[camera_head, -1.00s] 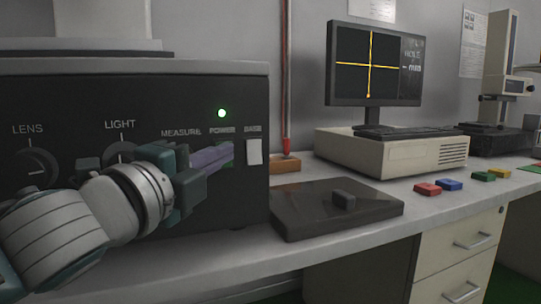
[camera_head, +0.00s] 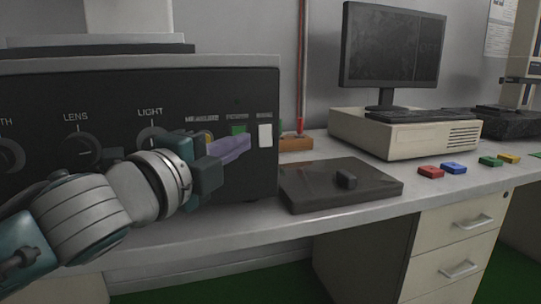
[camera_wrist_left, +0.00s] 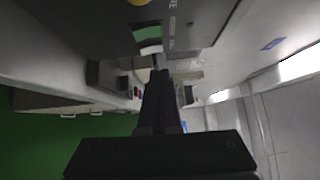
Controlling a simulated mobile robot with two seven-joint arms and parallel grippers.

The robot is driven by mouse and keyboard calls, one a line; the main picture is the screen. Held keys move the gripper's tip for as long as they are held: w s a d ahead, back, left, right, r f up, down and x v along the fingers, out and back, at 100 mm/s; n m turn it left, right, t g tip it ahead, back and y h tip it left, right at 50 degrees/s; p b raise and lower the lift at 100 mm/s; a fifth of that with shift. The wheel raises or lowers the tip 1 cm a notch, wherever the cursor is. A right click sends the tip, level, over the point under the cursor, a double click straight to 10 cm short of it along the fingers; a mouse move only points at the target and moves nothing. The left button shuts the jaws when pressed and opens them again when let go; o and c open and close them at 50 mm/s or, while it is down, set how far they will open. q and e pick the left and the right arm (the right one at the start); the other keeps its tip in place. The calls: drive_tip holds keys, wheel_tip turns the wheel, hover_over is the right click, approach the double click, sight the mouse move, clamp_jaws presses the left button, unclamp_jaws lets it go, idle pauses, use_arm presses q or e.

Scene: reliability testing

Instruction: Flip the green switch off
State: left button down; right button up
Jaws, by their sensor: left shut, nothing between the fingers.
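The green switch (camera_head: 239,129) is on the dark front panel of the instrument box, under the power label. Its upper part shows above my left gripper's fingers; the rest is hidden behind them. In the left wrist view the green switch (camera_wrist_left: 147,34) shows near the top, beyond the fingertips. My left gripper (camera_head: 241,143) is shut and empty, its purplish fingers pointing right just in front of the switch. Whether they touch it I cannot tell. The fingers also show in the left wrist view (camera_wrist_left: 158,78). My right gripper is not in view.
A white switch (camera_head: 265,136) sits right of the green one; dark knobs (camera_head: 83,151) are to its left. A dark flat box (camera_head: 325,190) lies on the bench right of the instrument. A monitor (camera_head: 391,48) with a dark screen stands farther back. Small coloured blocks (camera_head: 431,171) lie right.

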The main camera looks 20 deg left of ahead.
use_arm(q)
drive_tip(key=s+a+p, duration=0.1)
drive_tip(key=s+a, duration=0.1)
drive_tip(key=s, duration=0.6)
drive_tip(key=shift+s+a+r, duration=0.2)
drive_tip(key=shift+r, duration=0.2)
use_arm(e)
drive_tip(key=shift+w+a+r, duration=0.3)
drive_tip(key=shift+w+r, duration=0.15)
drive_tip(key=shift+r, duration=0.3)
